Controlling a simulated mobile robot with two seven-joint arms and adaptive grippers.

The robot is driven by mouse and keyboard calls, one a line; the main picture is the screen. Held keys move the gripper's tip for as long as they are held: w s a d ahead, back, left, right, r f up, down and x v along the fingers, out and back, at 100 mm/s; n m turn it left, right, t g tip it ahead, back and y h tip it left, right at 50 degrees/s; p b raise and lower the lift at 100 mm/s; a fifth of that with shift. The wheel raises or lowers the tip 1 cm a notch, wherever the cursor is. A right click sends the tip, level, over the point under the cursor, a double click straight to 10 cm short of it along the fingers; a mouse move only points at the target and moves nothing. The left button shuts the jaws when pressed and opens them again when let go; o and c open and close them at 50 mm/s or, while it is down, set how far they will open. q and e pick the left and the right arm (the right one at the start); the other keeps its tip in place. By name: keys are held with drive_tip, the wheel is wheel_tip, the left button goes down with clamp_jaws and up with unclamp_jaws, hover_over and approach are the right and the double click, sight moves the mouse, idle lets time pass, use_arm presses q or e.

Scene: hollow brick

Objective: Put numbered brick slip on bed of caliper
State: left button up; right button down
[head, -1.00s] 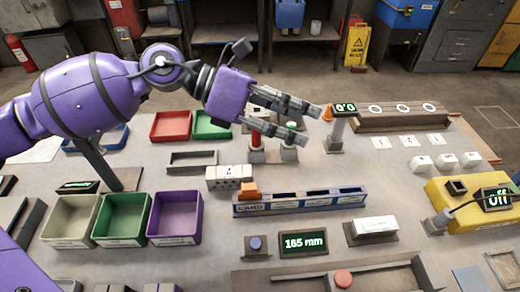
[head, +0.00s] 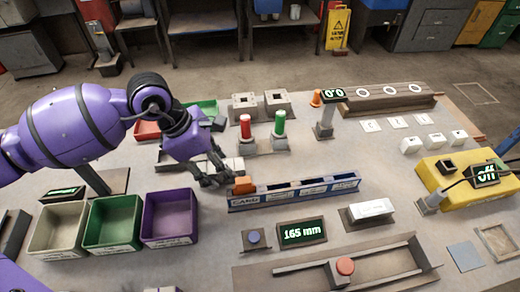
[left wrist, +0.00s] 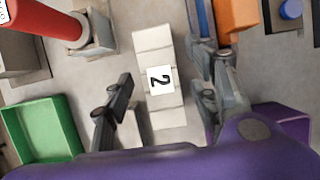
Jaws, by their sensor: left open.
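The numbered brick slip (left wrist: 158,83) is a pale segmented bar with a black 2 on its white middle. In the left wrist view it lies on the table between the spread fingers of my left gripper (left wrist: 163,92). In the head view my left gripper (head: 218,178) points down over the bar and hides most of it. The fingers are open, and nothing is gripped. What looks like the caliper bed (head: 400,262) is a long grey channel at the front, with a red knob on a block. A display (head: 302,231) reading 165 mm stands behind it. My right gripper is not in view.
A blue-grey rack (head: 300,193) with an orange block (head: 243,185) is just right of the gripper. Red (head: 245,127) and green (head: 280,124) posts stand behind. Purple (head: 170,216) and green (head: 113,222) bins are at front left. A white block (head: 371,208) lies on a stand.

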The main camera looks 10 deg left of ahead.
use_arm(q)
drive_tip(key=shift+d+f, duration=0.15)
drive_tip(key=shift+f, duration=0.4)
drive_tip(key=shift+f, duration=0.2)
idle(0.4)
clamp_jaws()
